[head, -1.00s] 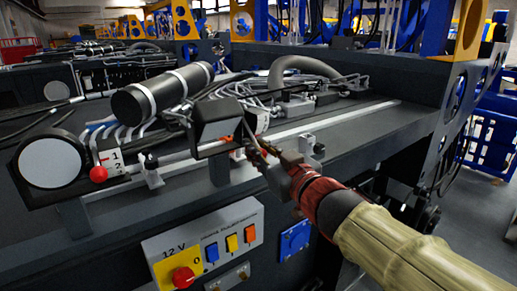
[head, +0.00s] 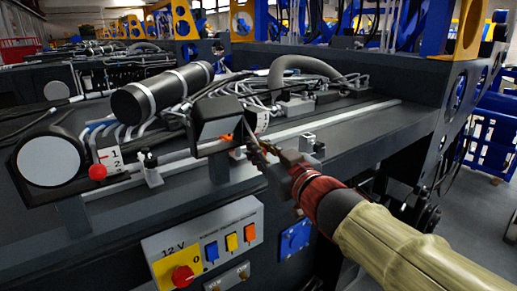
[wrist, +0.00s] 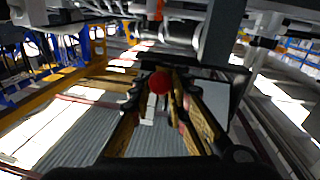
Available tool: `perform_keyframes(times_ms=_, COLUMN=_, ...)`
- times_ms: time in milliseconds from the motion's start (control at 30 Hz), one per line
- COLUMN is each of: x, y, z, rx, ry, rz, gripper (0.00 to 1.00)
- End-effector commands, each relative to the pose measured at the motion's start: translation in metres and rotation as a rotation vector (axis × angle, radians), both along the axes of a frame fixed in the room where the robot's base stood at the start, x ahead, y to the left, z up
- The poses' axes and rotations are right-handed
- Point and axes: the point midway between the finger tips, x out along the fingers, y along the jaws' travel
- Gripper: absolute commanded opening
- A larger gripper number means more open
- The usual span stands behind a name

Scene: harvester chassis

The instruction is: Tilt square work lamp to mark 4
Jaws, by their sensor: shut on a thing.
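The square work lamp (head: 215,122) is a dark box on a short post at the front edge of the dark chassis deck. Its pale face (wrist: 216,95) shows at the right in the wrist view. A white scale plate (head: 262,122) stands behind the lamp; its marks are not readable. My gripper (head: 252,143) is just right of the lamp in the head view. In the wrist view my fingers (wrist: 161,92) are shut around a red ball knob (wrist: 160,82) beside the lamp. The fingers hide most of the knob in the head view.
A round lamp (head: 48,162) with its own red knob (head: 97,172) and a scale marked 1 and 2 (head: 110,158) stands at left. A black cylinder (head: 160,93) and cables lie behind. A 12 V switch panel (head: 205,245) is below. The front deck at right is clear.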

Motion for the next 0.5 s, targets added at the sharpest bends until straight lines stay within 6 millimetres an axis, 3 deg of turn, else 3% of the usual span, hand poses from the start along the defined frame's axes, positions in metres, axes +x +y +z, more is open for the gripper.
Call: perform_keyframes(times_ms=500, x=0.007, y=0.006, z=-0.015, rx=0.056, ry=-0.083, rz=0.002, gripper=0.00)
